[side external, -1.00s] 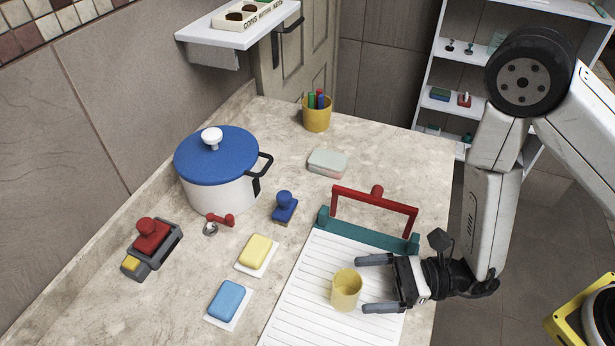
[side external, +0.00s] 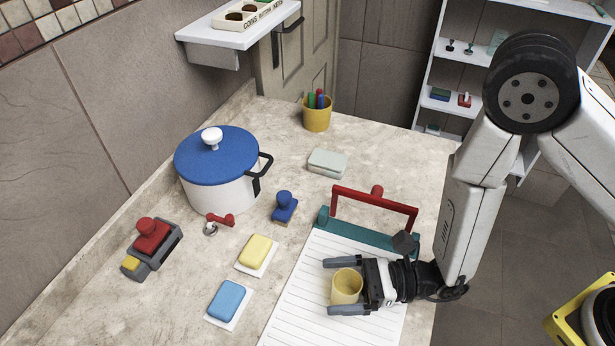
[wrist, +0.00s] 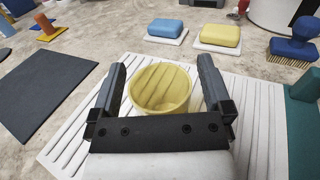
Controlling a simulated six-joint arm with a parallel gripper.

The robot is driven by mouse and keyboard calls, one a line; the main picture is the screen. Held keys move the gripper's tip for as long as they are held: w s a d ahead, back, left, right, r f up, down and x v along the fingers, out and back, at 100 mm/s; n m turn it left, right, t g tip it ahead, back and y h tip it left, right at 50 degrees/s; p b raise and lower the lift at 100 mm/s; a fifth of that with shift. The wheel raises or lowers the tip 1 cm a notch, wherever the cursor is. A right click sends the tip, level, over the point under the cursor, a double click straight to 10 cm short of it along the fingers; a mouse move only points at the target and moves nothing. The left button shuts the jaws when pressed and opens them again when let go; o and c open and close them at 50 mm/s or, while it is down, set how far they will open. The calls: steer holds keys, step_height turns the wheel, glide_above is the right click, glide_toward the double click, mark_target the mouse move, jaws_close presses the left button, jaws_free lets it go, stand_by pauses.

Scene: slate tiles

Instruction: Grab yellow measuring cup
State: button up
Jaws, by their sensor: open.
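The yellow measuring cup (side external: 346,287) stands upright on the lined white pad (side external: 304,285). In the wrist view the cup (wrist: 161,90) sits between the two fingers, with its open top facing up and its inside looking empty. My gripper (side external: 336,286) is open around the cup, one finger on each side. The lower front of the cup is hidden behind the gripper's palm.
A teal clamp with a red handle (side external: 375,205) crosses the pad's far end. A dark slate tile (wrist: 50,92) lies left in the wrist view.

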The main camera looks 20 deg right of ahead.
steer(key=c, duration=1.2)
steer(key=shift+r, duration=0.2)
steer(key=shift+r, duration=4.75)
